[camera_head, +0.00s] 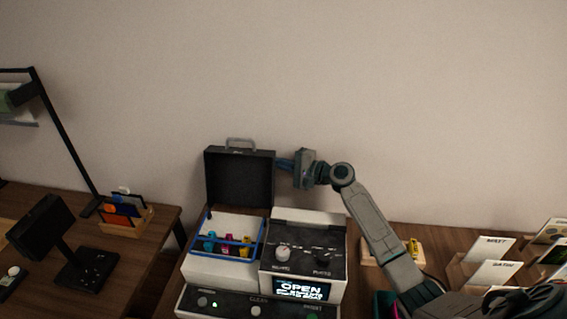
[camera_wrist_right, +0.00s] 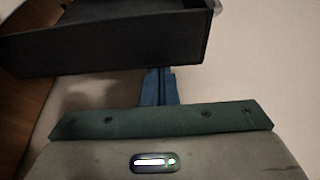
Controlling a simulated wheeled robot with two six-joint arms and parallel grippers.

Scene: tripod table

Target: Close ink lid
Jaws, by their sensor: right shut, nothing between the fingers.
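The printer's black ink lid (camera_head: 238,182) stands open and upright behind the ink bay, with a grey handle (camera_head: 240,141) on top. The bay (camera_head: 225,258) has a blue rim and holds cyan, magenta and yellow cartridges (camera_head: 228,244). My right gripper (camera_head: 283,164) is shut and empty at the lid's right edge, its blue fingers pointing left. In the right wrist view the shut fingers (camera_wrist_right: 157,87) reach the edge of the dark lid (camera_wrist_right: 110,45); I cannot tell whether they touch it. My left gripper is out of view.
The printer's control panel (camera_head: 303,262) has knobs and a screen (camera_head: 300,289) reading "OPEN". A card rack (camera_head: 490,272) stands at the right. A lamp (camera_head: 62,130) and a card holder (camera_head: 124,212) are on the left table. A plain wall is behind.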

